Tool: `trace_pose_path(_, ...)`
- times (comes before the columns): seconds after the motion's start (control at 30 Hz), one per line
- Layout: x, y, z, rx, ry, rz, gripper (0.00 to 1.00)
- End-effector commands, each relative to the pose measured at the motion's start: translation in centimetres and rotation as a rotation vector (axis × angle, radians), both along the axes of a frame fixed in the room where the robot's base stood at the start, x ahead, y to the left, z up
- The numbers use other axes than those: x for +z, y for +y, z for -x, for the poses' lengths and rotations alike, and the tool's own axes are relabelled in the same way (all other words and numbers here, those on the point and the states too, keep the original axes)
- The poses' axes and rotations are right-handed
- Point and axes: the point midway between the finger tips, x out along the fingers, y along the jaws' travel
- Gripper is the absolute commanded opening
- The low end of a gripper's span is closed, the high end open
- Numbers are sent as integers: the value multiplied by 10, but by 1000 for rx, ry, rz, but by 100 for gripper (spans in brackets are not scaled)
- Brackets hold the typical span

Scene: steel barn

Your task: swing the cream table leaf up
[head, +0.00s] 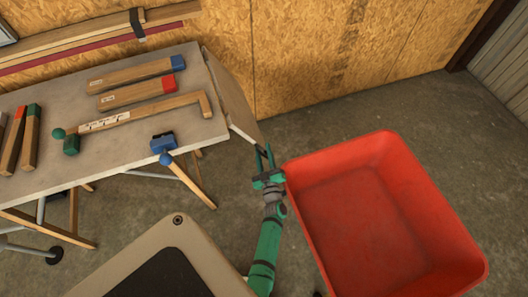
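The cream table leaf (229,92) is at the right end of the workbench table (60,98). It slopes down from the table's end edge, below the level of the top. Its lower near corner is close to my gripper. My green gripper (264,151) is just right of that corner, with its two fingers apart and nothing seen between them. I cannot tell whether a finger touches the leaf.
A large empty red bin (365,242) stands close to the right of my gripper. Wooden pieces with coloured ends, a wooden bar (140,112) and a blue-headed tool (163,146) lie on the table. The plywood wall (330,50) is behind. Bare floor shows between table and bin.

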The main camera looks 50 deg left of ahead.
Motion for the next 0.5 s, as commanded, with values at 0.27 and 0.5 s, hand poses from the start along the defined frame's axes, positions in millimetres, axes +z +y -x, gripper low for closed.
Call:
trace_pose_path(0.27,6,0,0,5,-9,-9,29)
trace_pose_path(0.5,0,-30,18,0,-4,-7,29)
